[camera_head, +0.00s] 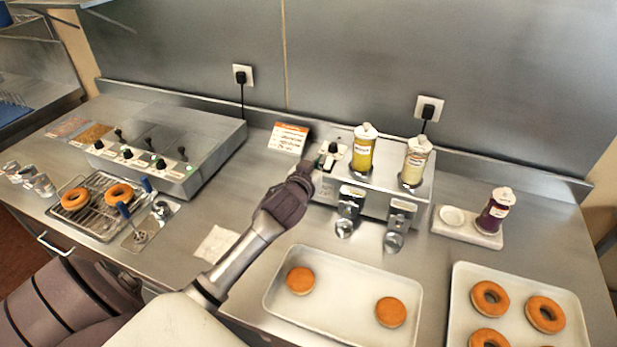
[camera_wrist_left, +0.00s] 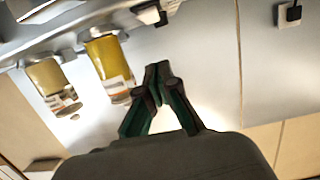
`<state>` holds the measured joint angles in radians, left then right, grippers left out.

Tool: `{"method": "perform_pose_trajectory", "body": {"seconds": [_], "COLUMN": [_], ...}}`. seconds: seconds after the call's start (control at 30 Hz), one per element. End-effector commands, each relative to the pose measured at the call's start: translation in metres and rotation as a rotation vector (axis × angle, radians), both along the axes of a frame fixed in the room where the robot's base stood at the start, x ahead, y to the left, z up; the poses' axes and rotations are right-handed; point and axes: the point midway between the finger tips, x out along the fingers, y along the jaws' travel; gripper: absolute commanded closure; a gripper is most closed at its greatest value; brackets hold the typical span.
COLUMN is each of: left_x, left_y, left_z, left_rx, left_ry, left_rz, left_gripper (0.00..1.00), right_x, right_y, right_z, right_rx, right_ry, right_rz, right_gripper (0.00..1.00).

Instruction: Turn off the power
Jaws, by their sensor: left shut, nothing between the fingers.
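My left gripper (camera_head: 316,155) reaches in from the lower left to the left end of the glaze dispenser (camera_head: 380,182). Its dark green fingers are together and empty, as the left wrist view (camera_wrist_left: 158,78) also shows. The fingertips are close to the dispenser's white control panel (camera_head: 341,152), which carries a black knob (camera_head: 333,147). The gripper hides part of the panel, and I cannot tell whether it touches anything. A power switch is not clearly visible. My right gripper is not in view.
A yellow bottle (camera_head: 364,150) and a pale yellow bottle (camera_head: 415,160) stand on the dispenser. A sign (camera_head: 289,138) stands behind the gripper. Black plugs sit in the left (camera_head: 242,75) and right (camera_head: 428,108) wall sockets. A doughnut tray (camera_head: 343,328) lies in front.

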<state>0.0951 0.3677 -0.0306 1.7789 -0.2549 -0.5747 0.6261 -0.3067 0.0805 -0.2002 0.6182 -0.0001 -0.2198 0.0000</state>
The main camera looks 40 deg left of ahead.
Motion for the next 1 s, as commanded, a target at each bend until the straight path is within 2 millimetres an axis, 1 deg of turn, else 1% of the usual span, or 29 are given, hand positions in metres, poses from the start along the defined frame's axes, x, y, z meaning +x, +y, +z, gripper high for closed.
{"method": "perform_pose_trajectory", "body": {"seconds": [0.03, 0.1, 0.17, 0.3, 0.4, 0.53, 0.73, 1.0], "left_x": [-0.011, -0.024, -0.034, -0.054, -0.062, -0.066, -0.066, -0.066], "left_y": [-0.003, -0.006, -0.008, -0.013, -0.014, -0.015, -0.015, -0.015], "left_z": [-0.003, -0.003, -0.001, 0.001, 0.003, 0.004, 0.005, 0.005], "left_rx": [0.000, -0.001, -0.001, -0.001, -0.001, 0.000, 0.000, 0.000], "left_ry": [-0.002, -0.002, -0.002, -0.001, -0.002, -0.002, -0.002, -0.002], "left_rz": [-0.001, -0.001, -0.001, -0.001, 0.000, 0.000, 0.000, 0.000], "left_gripper": [1.00, 1.00, 1.00, 1.00, 1.00, 1.00, 1.00, 1.00], "right_x": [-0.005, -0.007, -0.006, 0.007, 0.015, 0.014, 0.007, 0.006], "right_y": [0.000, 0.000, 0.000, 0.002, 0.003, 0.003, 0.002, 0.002], "right_z": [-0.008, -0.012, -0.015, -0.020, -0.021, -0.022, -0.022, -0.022], "right_rx": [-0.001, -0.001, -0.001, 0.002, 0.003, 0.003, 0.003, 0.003], "right_ry": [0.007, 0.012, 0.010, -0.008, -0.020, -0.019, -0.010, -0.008], "right_rz": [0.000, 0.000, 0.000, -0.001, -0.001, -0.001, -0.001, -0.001], "right_gripper": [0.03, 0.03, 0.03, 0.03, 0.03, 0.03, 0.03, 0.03]}}
